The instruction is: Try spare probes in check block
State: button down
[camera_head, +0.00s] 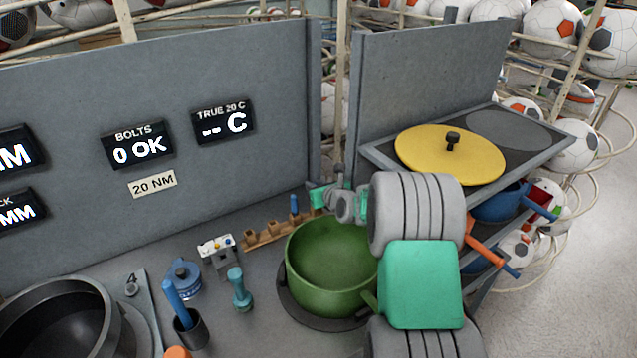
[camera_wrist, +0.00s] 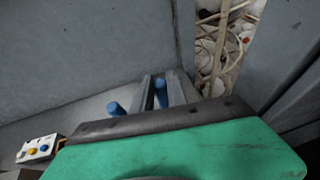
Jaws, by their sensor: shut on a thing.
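My gripper (camera_wrist: 160,80) is at the back of the bench, by the right end of a stepped wooden rack (camera_head: 268,236). In the wrist view its two grey fingers are close together, with a blue probe (camera_wrist: 160,96) between them. In the head view the gripper (camera_head: 322,197) is small and the held probe cannot be made out. Another blue probe (camera_head: 294,203) stands upright at the rack's right part, left of my gripper; it seems to be the blue cylinder (camera_wrist: 115,108) in the wrist view. I cannot tell which object is the check block.
A green pot (camera_head: 330,262) stands close in front of the rack. A small box with coloured knobs (camera_head: 217,252), a teal-handled tool (camera_head: 239,290), a blue lidded item (camera_head: 184,278) and a dark cup (camera_head: 191,329) stand left. A grey wall panel (camera_head: 70,110) rises behind.

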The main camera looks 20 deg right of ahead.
jog(key=shift+f+b, duration=0.35)
jog(key=shift+f, duration=0.25)
dwell(0.3)
jog(key=c, duration=1.2)
grip_release()
jog(key=shift+c, duration=0.2)
jog(key=shift+r, duration=0.1)
jog(key=shift+r, duration=0.25)
jog(key=r+b, duration=0.1)
jog(key=r, duration=0.2)
jog(key=shift+s+r+b, duration=0.15)
jog(key=shift+s+b, duration=0.05)
jog(key=shift+b, duration=0.1)
jog(key=s+a+r+b, duration=0.2)
jog(key=s+r, duration=0.7)
jog(key=s, duration=0.4)
jog(key=shift+s+a+b, duration=0.2)
jog(key=shift+a+b, duration=0.05)
jog(key=shift+b, duration=0.05)
